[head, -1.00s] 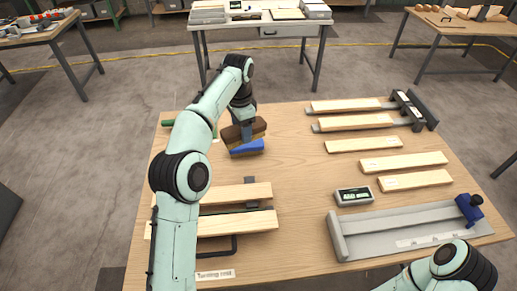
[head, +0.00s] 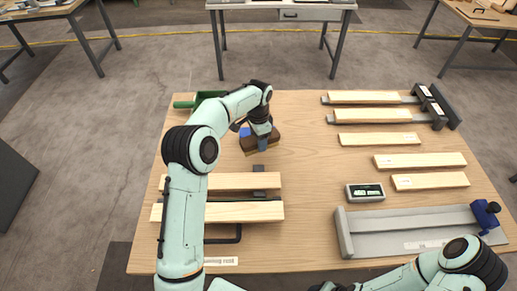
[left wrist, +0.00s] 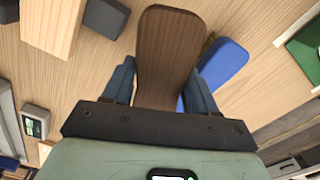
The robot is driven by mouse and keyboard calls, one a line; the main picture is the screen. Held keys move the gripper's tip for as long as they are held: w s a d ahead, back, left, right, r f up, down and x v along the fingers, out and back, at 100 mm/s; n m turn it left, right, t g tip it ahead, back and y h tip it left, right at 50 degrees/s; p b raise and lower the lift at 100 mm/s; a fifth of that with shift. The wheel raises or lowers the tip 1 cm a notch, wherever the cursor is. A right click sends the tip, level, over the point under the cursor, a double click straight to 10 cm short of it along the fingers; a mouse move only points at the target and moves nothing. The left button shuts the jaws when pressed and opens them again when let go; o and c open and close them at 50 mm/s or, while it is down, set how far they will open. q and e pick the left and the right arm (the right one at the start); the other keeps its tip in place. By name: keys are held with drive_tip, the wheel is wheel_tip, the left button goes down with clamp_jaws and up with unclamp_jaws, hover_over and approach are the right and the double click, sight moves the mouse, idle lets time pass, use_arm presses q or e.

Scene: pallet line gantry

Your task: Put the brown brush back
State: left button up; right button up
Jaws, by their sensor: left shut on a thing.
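The brown brush (head: 272,139) is in my left gripper (head: 262,143), over the back left part of the wooden table. In the left wrist view, the brush's brown back (left wrist: 168,50) lies between the two fingers. Whether its bristles touch the table is unclear. A blue brush (head: 245,131) is just left of and partly hidden behind the brown one; its blue body also shows beside a finger in the left wrist view (left wrist: 226,62). My right arm enters at the lower right, and its gripper is outside the frame.
A green dustpan (head: 205,98) lies at the table's back left corner, partly behind my arm. Wooden bars (head: 240,211) lie at the front left. More boards (head: 375,139), a small display device (head: 365,193) and a grey fixture (head: 415,231) occupy the right. The middle is clear.

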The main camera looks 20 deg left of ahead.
use_arm(q)
wheel_tip(320, 180, down, 6)
drive_tip(key=shift+r, duration=0.15)
idle(0.3)
drive_tip(key=o, duration=1)
wheel_tip(320, 180, up, 12)
idle(0.3)
